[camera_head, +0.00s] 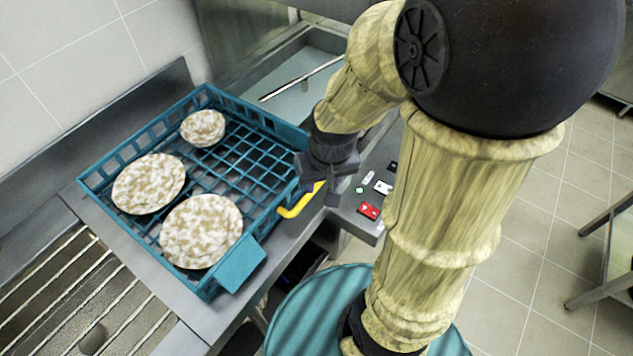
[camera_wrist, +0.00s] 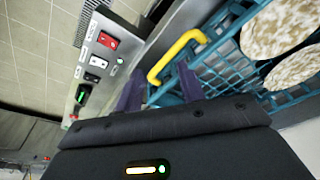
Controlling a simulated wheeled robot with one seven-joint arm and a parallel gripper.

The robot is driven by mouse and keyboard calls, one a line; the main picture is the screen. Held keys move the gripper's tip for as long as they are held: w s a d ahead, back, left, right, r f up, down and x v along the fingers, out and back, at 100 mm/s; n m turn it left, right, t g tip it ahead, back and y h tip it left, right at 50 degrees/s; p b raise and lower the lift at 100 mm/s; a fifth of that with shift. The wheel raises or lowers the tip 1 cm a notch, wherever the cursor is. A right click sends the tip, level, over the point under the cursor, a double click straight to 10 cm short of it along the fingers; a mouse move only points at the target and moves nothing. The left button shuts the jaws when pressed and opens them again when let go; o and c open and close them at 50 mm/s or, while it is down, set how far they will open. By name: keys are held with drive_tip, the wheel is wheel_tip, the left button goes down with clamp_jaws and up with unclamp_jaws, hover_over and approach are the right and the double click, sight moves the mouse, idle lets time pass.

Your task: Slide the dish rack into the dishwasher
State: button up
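The teal dish rack (camera_head: 222,264) lies flat on the metal counter, holding three mottled white-and-tan plates (camera_head: 201,231). A yellow handle (camera_head: 300,201) sticks out at the rack's right side; it also shows in the wrist view (camera_wrist: 176,54). My gripper (camera_head: 327,182) is beside the rack's right edge, close to the handle. In the wrist view my gripper (camera_wrist: 160,84) has its two dark fingers apart, with the handle just beyond and between the tips. Nothing is clearly held. The dishwasher (camera_head: 300,75) is a metal bay beyond the rack, partly hidden by my arm.
A control panel with a red switch (camera_head: 369,210) sits on the counter edge right of my gripper. A ribbed metal drainboard (camera_head: 90,290) lies at lower left. A tiled wall stands behind. Open tiled floor (camera_head: 520,250) and a metal stand (camera_head: 605,275) are at right.

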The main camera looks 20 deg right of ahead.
sight(316, 189)
drive_tip(key=w+d+r+m+g+y+p, duration=0.3)
drive_tip(key=w+d+m+y+p, duration=0.2)
drive_tip(key=w+d+m+p, duration=0.3)
drive_tip(key=shift+w+d+m+p, duration=0.2)
drive_tip(key=shift+w+m+p, duration=0.55)
drive_tip(key=shift+w+m, duration=0.05)
drive_tip(key=p+x, duration=0.3)
drive_tip(key=x, duration=1.3)
drive_tip(key=shift+s, duration=0.1)
drive_tip(key=shift+a+f+p, duration=0.2)
drive_tip(key=shift+f+p, duration=0.15)
drive_tip(key=shift+f, duration=0.3)
drive_tip(key=shift+s, duration=0.1)
drive_tip(key=shift+c, duration=0.9)
clamp_jaws()
